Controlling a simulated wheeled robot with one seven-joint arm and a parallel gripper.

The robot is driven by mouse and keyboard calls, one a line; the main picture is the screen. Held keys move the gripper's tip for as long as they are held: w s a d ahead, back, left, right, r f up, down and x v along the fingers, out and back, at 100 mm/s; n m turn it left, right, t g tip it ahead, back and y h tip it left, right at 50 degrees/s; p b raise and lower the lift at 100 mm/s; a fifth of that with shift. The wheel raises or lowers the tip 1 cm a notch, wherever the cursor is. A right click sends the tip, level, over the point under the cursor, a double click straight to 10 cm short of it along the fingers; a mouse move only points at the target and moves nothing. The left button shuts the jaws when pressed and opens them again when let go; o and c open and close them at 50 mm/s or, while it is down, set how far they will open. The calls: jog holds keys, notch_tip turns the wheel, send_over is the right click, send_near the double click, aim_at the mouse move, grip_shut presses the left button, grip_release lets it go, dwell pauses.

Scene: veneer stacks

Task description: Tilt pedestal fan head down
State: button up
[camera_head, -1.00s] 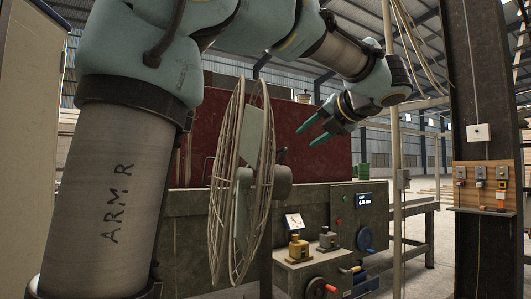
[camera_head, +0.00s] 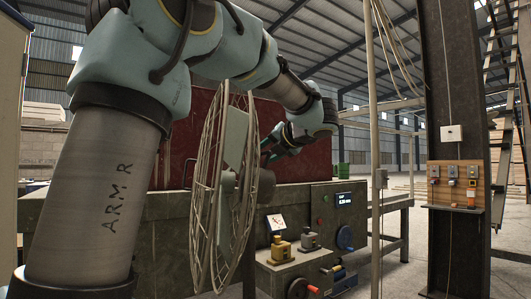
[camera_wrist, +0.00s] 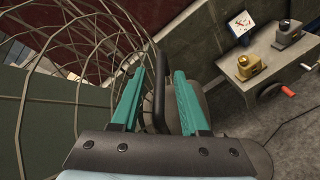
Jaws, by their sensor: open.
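The pedestal fan's wire cage (camera_head: 205,190) stands nearly edge-on left of centre in the head view, with its grey motor housing (camera_head: 266,188) behind it. In the wrist view the cage (camera_wrist: 70,50) fills the left side. My gripper (camera_head: 268,158) is at the back of the fan head, just above the housing, and its fingertips are partly hidden. In the wrist view my gripper (camera_wrist: 159,68) is open, with two teal fingers spread. A dark handle bar (camera_wrist: 159,95) shows between the fingers.
A steel column (camera_head: 455,110) with a switch board stands at right.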

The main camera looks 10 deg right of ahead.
grip_shut()
dwell(0.4)
dwell(1.1)
